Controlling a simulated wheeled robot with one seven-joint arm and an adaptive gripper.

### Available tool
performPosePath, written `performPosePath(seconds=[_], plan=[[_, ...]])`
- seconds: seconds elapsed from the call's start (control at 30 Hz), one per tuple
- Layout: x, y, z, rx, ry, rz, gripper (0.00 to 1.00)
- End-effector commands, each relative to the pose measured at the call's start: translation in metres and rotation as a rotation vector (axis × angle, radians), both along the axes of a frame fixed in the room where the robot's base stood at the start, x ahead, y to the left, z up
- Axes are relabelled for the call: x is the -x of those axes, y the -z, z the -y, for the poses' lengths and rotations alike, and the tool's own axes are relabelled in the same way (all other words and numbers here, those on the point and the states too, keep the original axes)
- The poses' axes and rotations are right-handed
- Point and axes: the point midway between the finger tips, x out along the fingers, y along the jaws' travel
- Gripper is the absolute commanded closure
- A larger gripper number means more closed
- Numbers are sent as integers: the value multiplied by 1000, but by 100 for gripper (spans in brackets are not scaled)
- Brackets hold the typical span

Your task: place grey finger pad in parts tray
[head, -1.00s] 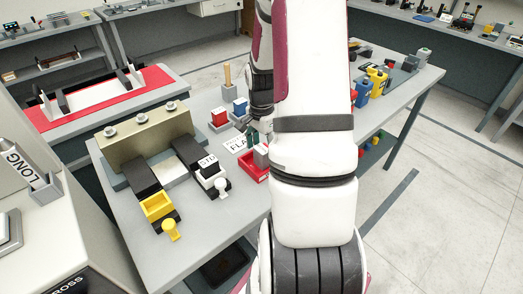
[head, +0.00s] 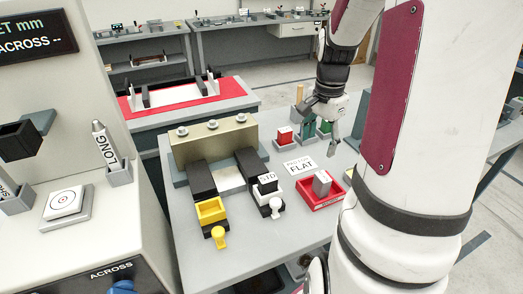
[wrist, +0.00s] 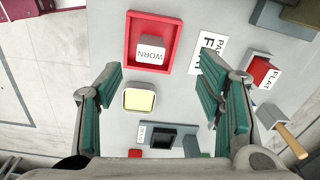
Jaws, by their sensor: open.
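A grey block (head: 322,183), apparently the grey finger pad, stands inside a small red tray (head: 323,207) near the right side of the workbench. In the wrist view the block (wrist: 151,48) has a pale top and the word WORN shows at it, inside the red tray (wrist: 132,44). I cannot tell whether this is the parts tray. My gripper (head: 333,138) is above the bench, behind the tray in the head view. It is open and empty, with teal fingers (wrist: 160,75) spread apart. The block lies beyond the fingertips and is not touched.
A pale yellow square (wrist: 139,99) lies below, between the fingers.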

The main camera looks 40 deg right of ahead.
Motion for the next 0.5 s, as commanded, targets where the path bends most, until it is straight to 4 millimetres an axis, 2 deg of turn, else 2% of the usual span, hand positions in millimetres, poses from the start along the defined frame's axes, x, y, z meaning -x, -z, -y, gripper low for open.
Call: performPosePath(seconds=[0.03, 0.1, 0.23, 0.37, 0.5], plan=[[-7, -19, -21, 26, -98, 21, 39], [-12, -41, -52, 59, -250, 48, 39], [-11, -78, -109, 122, -541, 99, 39], [2, -106, -163, 189, -828, 154, 39], [27, -127, -213, 263, -1128, 215, 39]])
